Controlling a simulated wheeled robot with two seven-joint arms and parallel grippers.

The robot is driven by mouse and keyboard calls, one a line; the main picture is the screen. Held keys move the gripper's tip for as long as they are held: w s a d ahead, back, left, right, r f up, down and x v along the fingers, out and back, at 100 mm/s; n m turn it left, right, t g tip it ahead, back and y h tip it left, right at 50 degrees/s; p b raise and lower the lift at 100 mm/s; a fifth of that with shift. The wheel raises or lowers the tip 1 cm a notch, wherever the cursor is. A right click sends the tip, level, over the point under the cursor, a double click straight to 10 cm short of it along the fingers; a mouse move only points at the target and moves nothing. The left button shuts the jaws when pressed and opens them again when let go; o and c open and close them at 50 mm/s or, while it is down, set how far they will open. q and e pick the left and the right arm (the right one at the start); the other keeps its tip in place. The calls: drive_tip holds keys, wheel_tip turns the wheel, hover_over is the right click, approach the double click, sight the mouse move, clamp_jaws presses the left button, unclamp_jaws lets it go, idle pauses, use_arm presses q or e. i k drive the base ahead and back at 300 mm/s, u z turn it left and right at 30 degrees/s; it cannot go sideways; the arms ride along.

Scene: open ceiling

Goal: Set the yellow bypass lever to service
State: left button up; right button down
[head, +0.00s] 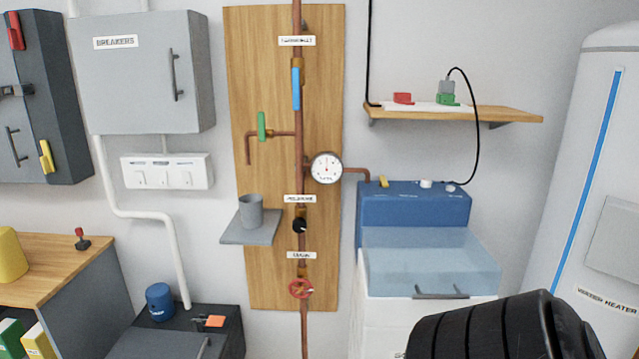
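Another yellow handle (46,157) is on the dark cabinet at the far left. A black ribbed part of my own arm fills the bottom right, in front of the lower white cabinet. No fingertips of either gripper show.
A clear sloping cover (430,262) fronts the blue unit. A wooden shelf (510,114) with a black cable hangs above it. A gauge (326,168) and pipes on a wooden board (252,90) are to its left. A water heater (580,150) stands right.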

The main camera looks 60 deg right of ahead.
sight(382, 182)
drive_tip(key=z, duration=0.35)
drive_tip(key=i, duration=0.9)
drive_tip(key=z, duration=0.7)
